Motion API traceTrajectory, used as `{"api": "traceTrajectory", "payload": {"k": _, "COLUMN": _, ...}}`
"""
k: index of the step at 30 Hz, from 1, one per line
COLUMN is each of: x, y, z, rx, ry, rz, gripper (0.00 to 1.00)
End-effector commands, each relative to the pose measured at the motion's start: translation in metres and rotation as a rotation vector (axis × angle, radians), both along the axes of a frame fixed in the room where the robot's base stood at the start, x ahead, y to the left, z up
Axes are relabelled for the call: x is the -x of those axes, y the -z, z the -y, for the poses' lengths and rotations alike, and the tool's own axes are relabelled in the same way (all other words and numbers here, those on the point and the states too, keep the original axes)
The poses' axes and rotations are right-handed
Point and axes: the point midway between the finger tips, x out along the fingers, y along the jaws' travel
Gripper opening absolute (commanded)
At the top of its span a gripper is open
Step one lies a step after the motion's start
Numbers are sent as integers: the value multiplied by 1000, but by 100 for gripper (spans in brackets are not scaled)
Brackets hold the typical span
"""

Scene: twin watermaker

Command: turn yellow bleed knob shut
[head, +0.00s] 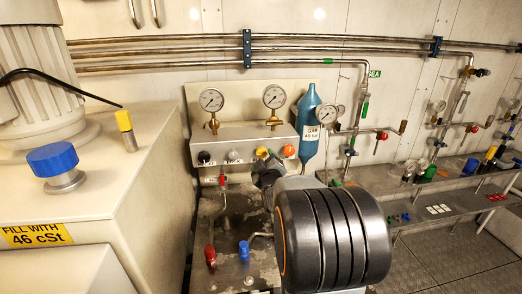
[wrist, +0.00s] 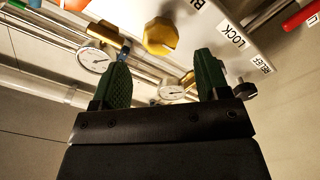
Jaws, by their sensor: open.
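The yellow bleed knob (wrist: 160,36) is a faceted knob on the pale panel in the wrist view, with a cut-off label starting "BL" beside it. My gripper (wrist: 161,62) is open, its two green padded fingers apart with nothing between them. In the picture the knob lies just above the gap between the fingertips; the remaining distance to it is hard to judge. In the head view a small part of the yellow knob (head: 262,151) shows on the panel between a white and an orange knob. My arm hides much of that area and the fingers there.
A black knob (wrist: 244,90) is close to the right finger, with LOCK and RELIEF labels nearby. Gauges (wrist: 93,60) and pipes lie beyond. In the head view an orange knob (head: 289,151), a white knob (head: 233,155) and a blue bottle (head: 309,130) flank the spot.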

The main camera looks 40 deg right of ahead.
Motion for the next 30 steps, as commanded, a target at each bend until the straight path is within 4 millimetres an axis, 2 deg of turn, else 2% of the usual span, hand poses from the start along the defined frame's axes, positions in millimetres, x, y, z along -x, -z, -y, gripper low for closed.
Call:
{"api": "traceTrajectory", "payload": {"k": 6, "x": -35, "y": -1, "z": 15, "rx": -2, "ry": -3, "rz": -1, "gripper": 69}}
{"api": "traceTrajectory", "payload": {"k": 12, "x": -54, "y": -1, "z": 25, "rx": -2, "ry": -3, "rz": -1, "gripper": 69}}
{"api": "traceTrajectory", "payload": {"k": 18, "x": -62, "y": 0, "z": 29, "rx": -1, "ry": -2, "rz": 0, "gripper": 69}}
{"api": "traceTrajectory", "payload": {"k": 27, "x": -63, "y": 0, "z": 29, "rx": -1, "ry": -2, "rz": 0, "gripper": 69}}
{"api": "traceTrajectory", "payload": {"k": 30, "x": -63, "y": 0, "z": 29, "rx": -1, "ry": -2, "rz": 0, "gripper": 59}}
